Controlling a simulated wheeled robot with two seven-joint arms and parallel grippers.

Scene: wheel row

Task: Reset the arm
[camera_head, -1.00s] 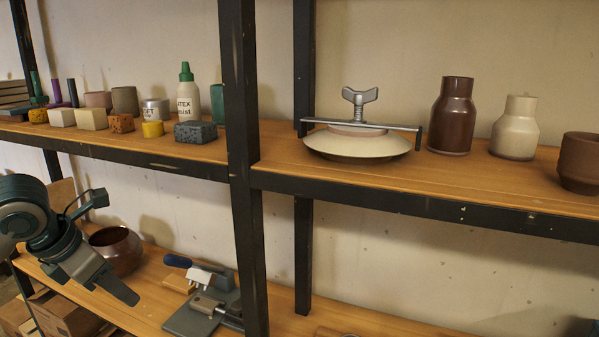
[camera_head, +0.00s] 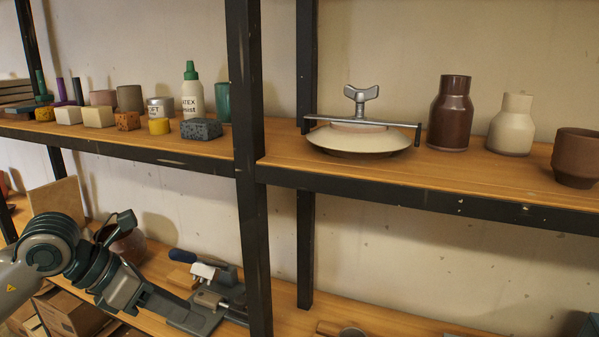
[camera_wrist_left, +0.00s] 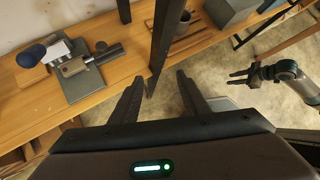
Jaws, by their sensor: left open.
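My left gripper (camera_head: 160,267) is in the lower left of the head view, in front of the lower shelf. Its fingers are apart, with nothing between them. In the left wrist view both fingers of the left gripper (camera_wrist_left: 160,97) point away, spread and empty, close to a dark shelf post (camera_wrist_left: 166,40). My right gripper (camera_wrist_left: 238,79) shows small at the right of the left wrist view, above the floor; its jaw state is too small to tell. It is not clearly seen in the head view.
The lower shelf holds a clamp-like tool on a grey plate (camera_head: 205,318) and a brown pot (camera_head: 127,246) partly behind my arm. The upper shelf carries a pale lidded dish (camera_head: 358,140), a brown bottle (camera_head: 451,113) and a cream bottle (camera_head: 511,125). A post (camera_head: 249,170) divides the shelves.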

